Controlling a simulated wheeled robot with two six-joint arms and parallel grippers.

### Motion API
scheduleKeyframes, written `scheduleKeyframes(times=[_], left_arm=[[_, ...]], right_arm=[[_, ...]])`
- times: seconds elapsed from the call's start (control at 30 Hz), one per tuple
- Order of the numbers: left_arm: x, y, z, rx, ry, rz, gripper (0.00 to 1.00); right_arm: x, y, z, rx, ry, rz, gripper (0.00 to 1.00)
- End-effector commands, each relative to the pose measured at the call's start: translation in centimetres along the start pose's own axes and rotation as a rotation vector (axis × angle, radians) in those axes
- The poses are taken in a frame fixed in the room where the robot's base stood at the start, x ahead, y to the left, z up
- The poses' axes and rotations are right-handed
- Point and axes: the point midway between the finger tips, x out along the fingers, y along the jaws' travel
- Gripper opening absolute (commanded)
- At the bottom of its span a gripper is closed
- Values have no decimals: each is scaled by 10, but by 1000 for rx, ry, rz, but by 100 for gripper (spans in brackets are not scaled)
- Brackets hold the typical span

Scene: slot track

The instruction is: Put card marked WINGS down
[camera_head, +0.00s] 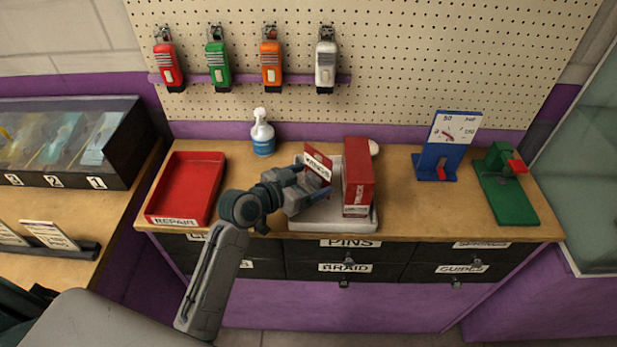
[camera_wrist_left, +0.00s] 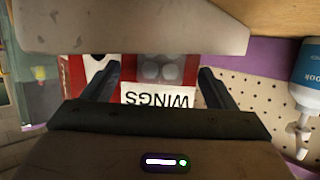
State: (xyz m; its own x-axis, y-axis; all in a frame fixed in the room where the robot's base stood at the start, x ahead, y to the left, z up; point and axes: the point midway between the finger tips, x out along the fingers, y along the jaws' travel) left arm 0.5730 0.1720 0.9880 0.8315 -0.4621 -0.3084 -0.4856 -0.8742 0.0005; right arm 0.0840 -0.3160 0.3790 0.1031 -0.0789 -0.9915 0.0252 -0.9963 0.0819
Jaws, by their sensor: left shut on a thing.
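The card marked WINGS (camera_head: 318,163) is red and white and stands tilted over the left part of a pale tray-like base (camera_head: 335,222). My left gripper (camera_head: 307,190) is shut on this card. In the left wrist view the card (camera_wrist_left: 158,97) shows between the two fingers (camera_wrist_left: 155,85), its WINGS label upside down. A red box marked TRUCK (camera_head: 358,185) stands on the same base, just right of the card. The card's lower edge is hidden by my gripper, so I cannot tell whether it touches the base. My right gripper is not in view.
A red REPAIR tray (camera_head: 187,188) lies left on the bench, with a spray bottle (camera_head: 263,134) behind. A blue gauge stand (camera_head: 445,148) and a green tool (camera_head: 506,185) stand right. Bench surface between the base and the gauge stand is clear.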

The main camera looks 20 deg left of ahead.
Motion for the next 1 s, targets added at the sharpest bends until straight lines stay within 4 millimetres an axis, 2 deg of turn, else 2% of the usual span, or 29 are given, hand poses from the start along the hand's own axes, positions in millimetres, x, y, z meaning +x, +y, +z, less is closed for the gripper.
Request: scheduleKeyframes(times=[0.4,0.43,0.5,0.53,0.83,1.0], left_arm=[[2,0,7,0,2,0,61],[2,0,6,0,2,0,83],[2,0,6,0,2,0,97],[2,0,6,0,2,0,100],[0,0,1,1,2,-1,100],[-24,0,6,6,0,-1,100]], right_arm=[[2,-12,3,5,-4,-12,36],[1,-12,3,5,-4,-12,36],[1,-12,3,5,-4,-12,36],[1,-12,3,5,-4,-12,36],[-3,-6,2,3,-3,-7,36],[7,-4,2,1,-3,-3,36]])
